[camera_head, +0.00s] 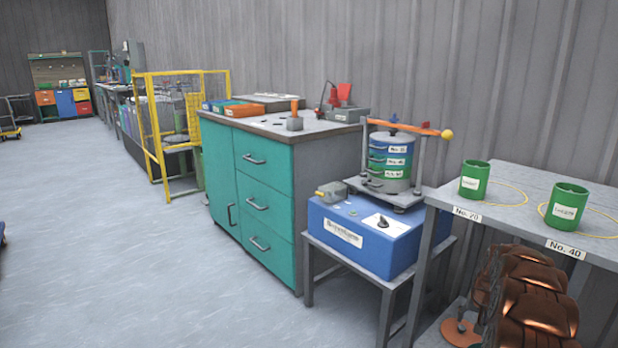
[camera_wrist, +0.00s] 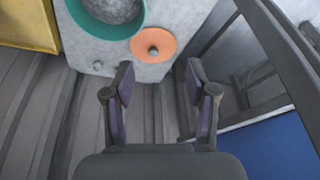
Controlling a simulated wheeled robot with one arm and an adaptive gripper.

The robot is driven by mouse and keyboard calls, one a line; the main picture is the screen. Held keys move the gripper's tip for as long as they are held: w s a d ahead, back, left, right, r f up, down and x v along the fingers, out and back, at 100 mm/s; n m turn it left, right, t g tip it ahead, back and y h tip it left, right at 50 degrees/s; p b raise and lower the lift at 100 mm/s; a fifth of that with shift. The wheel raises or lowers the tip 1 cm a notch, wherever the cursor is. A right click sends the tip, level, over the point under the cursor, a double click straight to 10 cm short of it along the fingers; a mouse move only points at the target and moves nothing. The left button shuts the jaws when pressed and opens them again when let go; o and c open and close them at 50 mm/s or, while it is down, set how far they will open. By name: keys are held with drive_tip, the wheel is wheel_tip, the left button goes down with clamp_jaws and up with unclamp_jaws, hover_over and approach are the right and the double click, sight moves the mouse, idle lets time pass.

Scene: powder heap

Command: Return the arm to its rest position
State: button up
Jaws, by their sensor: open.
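My gripper (camera_wrist: 158,76) shows in the wrist view with its two dark fingers apart and nothing between them. Beyond the fingertips is a pale grey surface (camera_wrist: 158,15) with an orange disc (camera_wrist: 168,45) that has a dark knob in its middle. The fingers do not visibly touch the disc. In the head view, copper-brown links of my arm (camera_head: 530,295) show at the lower right, folded beside and below the grey bench. My gripper cannot be made out in the head view.
A green bowl (camera_wrist: 128,27) with grey contents is near the disc. Two green cups (camera_head: 475,180) stand on the grey bench (camera_head: 520,211), right of the blue sieve shaker (camera_head: 350,232). A teal cabinet (camera_head: 262,195) stands further left. The floor at left (camera_head: 110,250) is largely clear.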

drive_tip(key=s+a+r+n+g+y+p, duration=0.1)
drive_tip(key=s+a+r+p, duration=0.4)
drive_tip(key=a+r, duration=0.55)
drive_tip(key=s+a+r+n+p, duration=0.1)
drive_tip(key=s+a+r+p, duration=0.45)
drive_tip(key=r, duration=0.75)
drive_tip(key=s+a+r+n+g+y+p, duration=0.15)
drive_tip(key=s+a+r+p, duration=0.35)
drive_tip(key=a+r, duration=0.6)
drive_tip(key=s+a+r+n+p, duration=0.1)
drive_tip(key=s+a+r+p, duration=0.3)
drive_tip(key=s, duration=0.6)
drive_tip(key=s+a+r+n+g+p, duration=0.1)
drive_tip(key=s+a+r+p, duration=0.3)
drive_tip(key=s+r+p, duration=0.4)
drive_tip(key=s+a+r+n+g+p, duration=0.1)
drive_tip(key=s+a+r+p, duration=0.2)
drive_tip(key=s+r+p, duration=0.3)
drive_tip(key=s+r+h, duration=0.1)
drive_tip(key=s+r, duration=0.3)
drive_tip(key=s, duration=0.3)
drive_tip(key=shift+s+a, duration=0.3)
drive_tip(key=shift+a, duration=0.1)
